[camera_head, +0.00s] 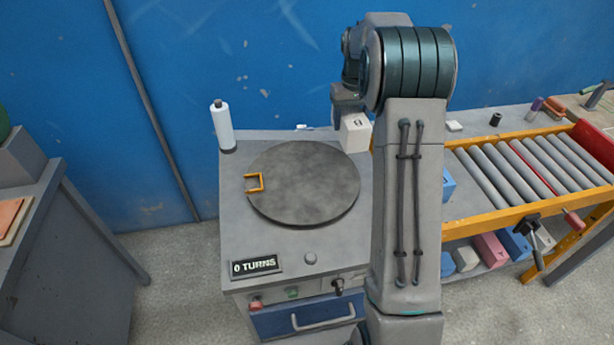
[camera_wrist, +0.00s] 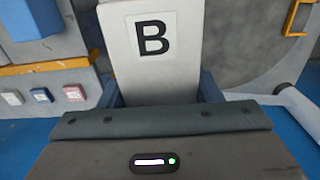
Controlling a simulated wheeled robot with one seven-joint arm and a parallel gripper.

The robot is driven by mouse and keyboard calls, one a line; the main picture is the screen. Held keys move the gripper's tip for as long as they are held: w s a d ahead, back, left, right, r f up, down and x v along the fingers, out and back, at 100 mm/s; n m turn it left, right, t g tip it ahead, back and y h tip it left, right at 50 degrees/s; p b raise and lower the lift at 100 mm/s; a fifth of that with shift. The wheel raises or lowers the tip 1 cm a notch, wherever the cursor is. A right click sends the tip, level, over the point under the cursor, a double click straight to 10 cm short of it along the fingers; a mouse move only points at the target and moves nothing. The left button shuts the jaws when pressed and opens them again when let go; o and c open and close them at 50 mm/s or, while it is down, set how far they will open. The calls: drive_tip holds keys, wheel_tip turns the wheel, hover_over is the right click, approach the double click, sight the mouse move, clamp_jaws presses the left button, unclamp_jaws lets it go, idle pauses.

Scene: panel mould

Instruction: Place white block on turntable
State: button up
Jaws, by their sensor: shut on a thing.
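The white block (camera_head: 356,136) is at the far right edge of the turntable in the head view. In the wrist view the white block (camera_wrist: 150,75) shows a face with a black letter B. My gripper (camera_wrist: 160,92) is shut on it, with a dark finger on each side. In the head view my arm hides most of the gripper. The round dark grey turntable (camera_head: 300,185) is bare, with an orange bracket (camera_head: 262,182) at its left rim. Part of the turntable (camera_wrist: 250,50) shows at the upper right of the wrist view. I cannot tell how high the block is held.
A white cylinder (camera_head: 222,127) stands at the stand's back left corner. A "0 TURNS" sign (camera_head: 255,265) and a knob (camera_head: 310,258) are at the front. A roller conveyor (camera_head: 530,165) is at right, with coloured blocks below. A grey bench (camera_head: 40,230) is at left.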

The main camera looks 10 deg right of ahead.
drive_tip(key=shift+w+f, duration=0.2)
drive_tip(key=shift+f, duration=0.15)
drive_tip(key=shift+a+f, duration=0.15)
drive_tip(key=shift+a, duration=0.2)
drive_tip(key=shift+s+a+f+p, duration=0.35)
drive_tip(key=shift+a+f+p, duration=0.05)
drive_tip(key=shift+a+f, duration=1.4)
drive_tip(key=shift+s+a+f+p, duration=0.35)
drive_tip(key=shift+s+a+f, duration=0.05)
drive_tip(key=shift+a+f, duration=1.4)
drive_tip(key=shift+s+a+f+p, duration=0.35)
drive_tip(key=shift+a+f+p, duration=0.05)
drive_tip(key=shift+a+f, duration=1.35)
drive_tip(key=shift+f, duration=0.1)
drive_tip(key=o, duration=1.4)
drive_tip(key=shift+o, duration=0.2)
drive_tip(key=shift+a, duration=0.1)
